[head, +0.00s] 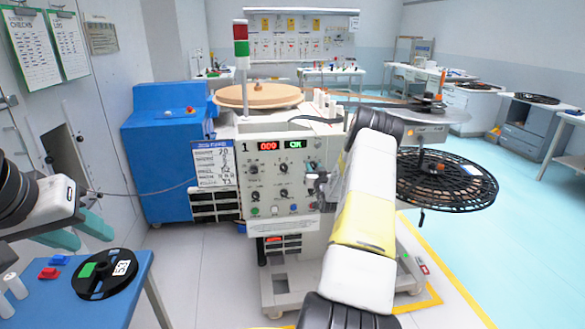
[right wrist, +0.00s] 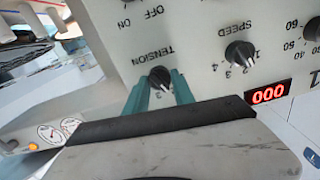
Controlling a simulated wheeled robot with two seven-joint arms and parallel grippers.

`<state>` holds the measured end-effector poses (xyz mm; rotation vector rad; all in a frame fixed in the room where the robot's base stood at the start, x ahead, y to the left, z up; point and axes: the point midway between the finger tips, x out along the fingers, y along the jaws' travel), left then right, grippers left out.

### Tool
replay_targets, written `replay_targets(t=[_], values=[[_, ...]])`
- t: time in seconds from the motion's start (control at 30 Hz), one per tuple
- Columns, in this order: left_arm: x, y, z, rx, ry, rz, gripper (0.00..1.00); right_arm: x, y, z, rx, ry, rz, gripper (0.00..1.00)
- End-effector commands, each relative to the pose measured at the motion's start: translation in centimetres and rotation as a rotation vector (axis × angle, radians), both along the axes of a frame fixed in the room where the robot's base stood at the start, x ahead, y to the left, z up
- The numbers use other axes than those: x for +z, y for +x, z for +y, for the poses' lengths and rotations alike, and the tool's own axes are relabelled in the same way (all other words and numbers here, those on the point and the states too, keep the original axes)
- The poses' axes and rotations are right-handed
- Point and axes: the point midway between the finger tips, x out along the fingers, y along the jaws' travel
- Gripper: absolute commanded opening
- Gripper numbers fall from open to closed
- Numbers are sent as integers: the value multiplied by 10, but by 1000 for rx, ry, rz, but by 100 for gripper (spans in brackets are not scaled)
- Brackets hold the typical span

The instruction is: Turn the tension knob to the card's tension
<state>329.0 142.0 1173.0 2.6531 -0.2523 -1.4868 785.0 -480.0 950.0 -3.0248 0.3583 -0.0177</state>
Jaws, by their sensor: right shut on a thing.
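The tension knob (right wrist: 160,76) is a small black knob under the word TENSION, which appears upside down in the right wrist view. My right gripper (right wrist: 159,90) has its two teal fingers on either side of this knob and is shut on it. In the head view my right arm covers part of the panel (head: 285,208). The card (head: 214,165) hangs left of the panel; its print is too small to read surely. My left gripper (head: 78,233) is open and empty above the blue table.
The speed knob (right wrist: 239,54) sits beside the tension knob. The red display (right wrist: 268,93) reads 000. A black reel (head: 105,273) lies on the blue table (head: 135,290). A large black spool (head: 446,181) stands out to the right of the machine.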

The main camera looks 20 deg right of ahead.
Motion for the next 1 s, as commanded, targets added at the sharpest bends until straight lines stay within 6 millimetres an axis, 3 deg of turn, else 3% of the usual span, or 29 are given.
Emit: replay_targets(t=[0.47,0.5,0.6,1.0], values=[[0,0,0,0,0,0,39,-1,0,0,0,16,-1,0],[0,0,0,0,0,0,39,-1,-1,0,0,16,-1,34],[0,0,0,0,0,0,39,-1,0,0,0,16,-2,52],[0,0,0,0,0,0,39,0,-7,1,0,15,-3,52]])
